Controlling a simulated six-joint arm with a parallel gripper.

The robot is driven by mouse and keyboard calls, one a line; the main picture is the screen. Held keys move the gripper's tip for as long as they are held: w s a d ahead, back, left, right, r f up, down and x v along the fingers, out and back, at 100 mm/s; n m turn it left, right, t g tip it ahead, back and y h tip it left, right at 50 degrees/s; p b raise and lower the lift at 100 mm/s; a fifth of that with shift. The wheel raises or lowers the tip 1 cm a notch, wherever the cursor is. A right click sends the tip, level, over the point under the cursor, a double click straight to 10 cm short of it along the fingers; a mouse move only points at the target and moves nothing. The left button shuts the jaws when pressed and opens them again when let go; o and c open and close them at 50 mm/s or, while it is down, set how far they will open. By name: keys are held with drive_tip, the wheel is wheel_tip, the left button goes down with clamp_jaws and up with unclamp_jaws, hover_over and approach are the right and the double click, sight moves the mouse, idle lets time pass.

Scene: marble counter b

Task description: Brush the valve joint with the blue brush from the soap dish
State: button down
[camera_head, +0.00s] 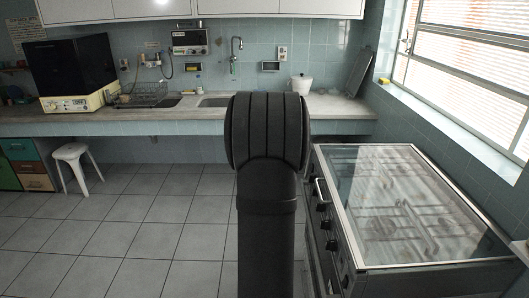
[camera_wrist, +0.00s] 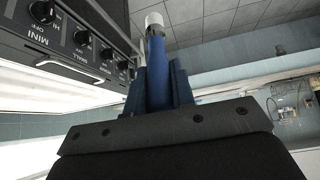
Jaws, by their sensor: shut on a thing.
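My gripper (camera_wrist: 159,82) is shut on the blue brush (camera_wrist: 157,62) in the wrist view. Its dark fingers stand on either side of the blue handle. The brush's white end (camera_wrist: 153,20) points away from the gripper, past the stove's front panel, with a grey collar below it. I cannot tell whether the white end touches anything. In the head view my arm fills the middle and the gripper and brush are hidden. I cannot make out the valve joint or the soap dish for certain in either view.
The glass-topped stove (camera_head: 400,205) stands at the right; its knobs (camera_wrist: 82,38) and handle (camera_wrist: 70,71) are close to the brush in the wrist view. The counter (camera_head: 180,112) with a sink runs along the back wall. A white stool (camera_head: 76,153) stands left. The tiled floor is mostly clear.

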drive_tip(key=s+d+f+m+g+h, duration=0.3)
drive_tip(key=s+d+f+m, duration=0.3)
drive_tip(key=s+d+f, duration=0.55)
drive_tip(key=s+d+f+m+g, duration=0.2)
drive_tip(key=s+d+f+m, duration=0.15)
drive_tip(key=s, duration=0.75)
drive_tip(key=s+d+f+m+g, duration=0.25)
drive_tip(key=s+m, duration=0.25)
drive_tip(key=s, duration=0.6)
drive_tip(key=s+d+n, duration=0.3)
drive_tip(key=d+n, duration=0.2)
drive_tip(key=d, duration=0.4)
drive_tip(key=s+d+f+n+y, duration=0.1)
drive_tip(key=s+d+n, duration=0.2)
drive_tip(key=d, duration=0.7)
drive_tip(key=s+d+f+n, duration=0.1)
drive_tip(key=s+d+n, duration=0.2)
drive_tip(key=d+n, duration=0.4)
drive_tip(key=shift+s+d+f, duration=0.2)
drive_tip(key=shift+d, duration=1.15)
